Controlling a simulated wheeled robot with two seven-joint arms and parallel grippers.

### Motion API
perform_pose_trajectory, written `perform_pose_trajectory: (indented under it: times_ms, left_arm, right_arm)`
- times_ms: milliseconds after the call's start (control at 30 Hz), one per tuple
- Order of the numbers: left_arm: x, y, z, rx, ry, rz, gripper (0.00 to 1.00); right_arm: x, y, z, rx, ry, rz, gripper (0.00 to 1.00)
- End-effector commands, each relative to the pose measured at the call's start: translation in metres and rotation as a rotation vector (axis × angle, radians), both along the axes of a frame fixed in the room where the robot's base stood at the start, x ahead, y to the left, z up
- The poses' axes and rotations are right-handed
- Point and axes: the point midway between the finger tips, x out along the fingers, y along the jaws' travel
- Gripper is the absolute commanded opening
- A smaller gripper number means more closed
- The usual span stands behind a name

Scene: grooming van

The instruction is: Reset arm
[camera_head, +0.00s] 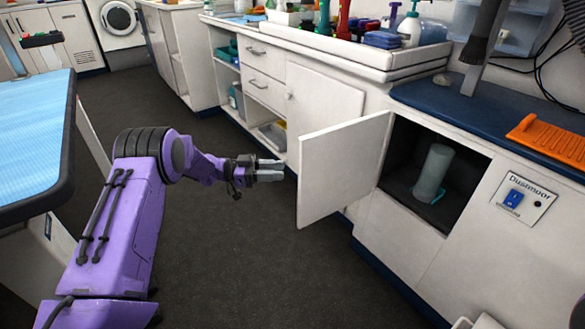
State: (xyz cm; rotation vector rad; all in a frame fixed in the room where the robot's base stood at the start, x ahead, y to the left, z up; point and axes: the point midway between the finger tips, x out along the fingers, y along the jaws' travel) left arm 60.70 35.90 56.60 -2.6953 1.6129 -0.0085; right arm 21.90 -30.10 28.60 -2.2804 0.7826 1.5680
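My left arm is purple and comes in from the lower left. My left gripper (274,170) is held out over the dark floor, left of the open cabinet door (338,165). Its two pale fingers show a small gap with nothing between them, so it looks open and empty. The fingertips are close to the door's left edge in the picture; whether they touch it I cannot tell. My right gripper is not in view.
The open cabinet (400,150) holds a grey cylinder (434,172). A blue-topped table (30,130) stands at the left. Bottles crowd the white counter (310,40); an orange slotted tool (548,140) lies on the dark blue counter (460,108). The floor (240,255) between is clear.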

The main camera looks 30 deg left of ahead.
Motion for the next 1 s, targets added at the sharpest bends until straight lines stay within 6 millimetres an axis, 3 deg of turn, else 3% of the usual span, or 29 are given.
perform_pose_trajectory:
  times_ms: [100, 233, 800, 867, 1000]
  left_arm:
    - [-0.010, 0.020, 0.001, -0.001, 0.000, 0.001, 0.38]
    - [-0.016, 0.031, 0.001, -0.002, -0.001, -0.001, 0.38]
    - [-0.017, 0.033, -0.002, 0.014, -0.004, 0.001, 0.38]
    - [-0.010, 0.037, -0.003, 0.022, -0.027, 0.047, 0.38]
    - [0.007, 0.040, -0.021, -0.082, -0.019, 0.324, 0.38]
  right_arm:
    - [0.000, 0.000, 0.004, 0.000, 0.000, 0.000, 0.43]
    - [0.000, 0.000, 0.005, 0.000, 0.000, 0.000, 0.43]
    - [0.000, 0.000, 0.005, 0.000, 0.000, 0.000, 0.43]
    - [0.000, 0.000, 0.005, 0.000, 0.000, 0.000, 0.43]
    - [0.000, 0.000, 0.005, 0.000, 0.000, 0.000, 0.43]
